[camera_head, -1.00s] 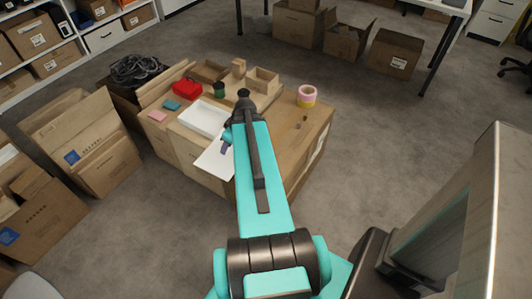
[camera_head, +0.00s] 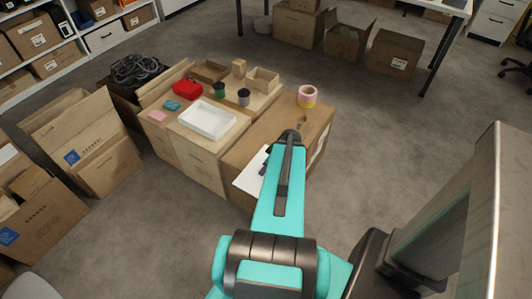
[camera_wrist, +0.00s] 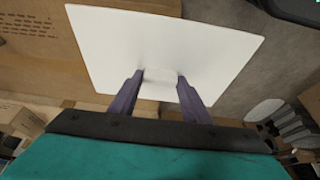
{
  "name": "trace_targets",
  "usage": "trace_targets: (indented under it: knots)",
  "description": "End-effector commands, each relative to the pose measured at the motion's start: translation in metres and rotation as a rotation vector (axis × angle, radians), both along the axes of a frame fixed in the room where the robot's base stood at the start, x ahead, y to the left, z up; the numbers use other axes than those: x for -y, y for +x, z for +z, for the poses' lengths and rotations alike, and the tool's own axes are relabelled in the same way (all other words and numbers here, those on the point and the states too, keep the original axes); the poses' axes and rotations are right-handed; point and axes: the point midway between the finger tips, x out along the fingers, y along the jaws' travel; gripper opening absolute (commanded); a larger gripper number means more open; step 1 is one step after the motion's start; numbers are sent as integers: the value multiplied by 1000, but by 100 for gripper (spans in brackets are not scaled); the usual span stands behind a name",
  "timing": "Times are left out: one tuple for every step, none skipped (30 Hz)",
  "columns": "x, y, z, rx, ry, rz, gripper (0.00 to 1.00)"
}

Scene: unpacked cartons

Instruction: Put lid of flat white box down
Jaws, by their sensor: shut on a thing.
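The lid is a flat white panel (camera_wrist: 165,45). It fills the upper middle of the wrist view, and part of it shows in the head view (camera_head: 252,176) left of my arm. My gripper (camera_wrist: 158,78) is shut on the lid, with its two purple fingers at the lid's near edge. The flat white box (camera_head: 207,119) stands open on the carton top, left of my gripper. In the head view my arm hides part of the lid. I cannot tell whether the lid touches the carton below it.
The right carton top (camera_head: 270,135) has bare room, with a pink and yellow tape roll (camera_head: 307,97) at its back. Around the white box are a red item (camera_head: 187,89), dark cups (camera_head: 244,97), a teal item (camera_head: 172,105) and a pink block (camera_head: 158,117).

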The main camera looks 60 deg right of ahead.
Motion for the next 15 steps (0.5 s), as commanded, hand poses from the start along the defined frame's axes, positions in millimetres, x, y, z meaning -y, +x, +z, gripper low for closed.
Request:
trace_targets:
  knots:
    - [0, 0, 0, 0, 0, 0, 18]
    - [0, 0, 0, 0, 0, 0, 18]
    - [0, 0, 0, 0, 0, 0, 18]
    - [0, 0, 0, 0, 0, 0, 18]
    - [0, 0, 0, 0, 0, 0, 18]
    - [0, 1, 0, 0, 0, 0, 18]
    - [1, 1, -1, 0, 0, 0, 18]
    - [1, 1, -1, 0, -1, 0, 18]
    - [2, 1, -2, 1, -1, 0, 18]
    - [2, 1, -2, 1, -1, 0, 18]
    - [3, 2, -2, 1, -1, 0, 18]
    - [3, 2, -3, 1, -1, 1, 18]
    - [4, 3, -3, 1, -1, 0, 18]
    - [5, 3, -4, 2, -1, 0, 18]
    - [5, 4, -4, 2, -1, 0, 18]
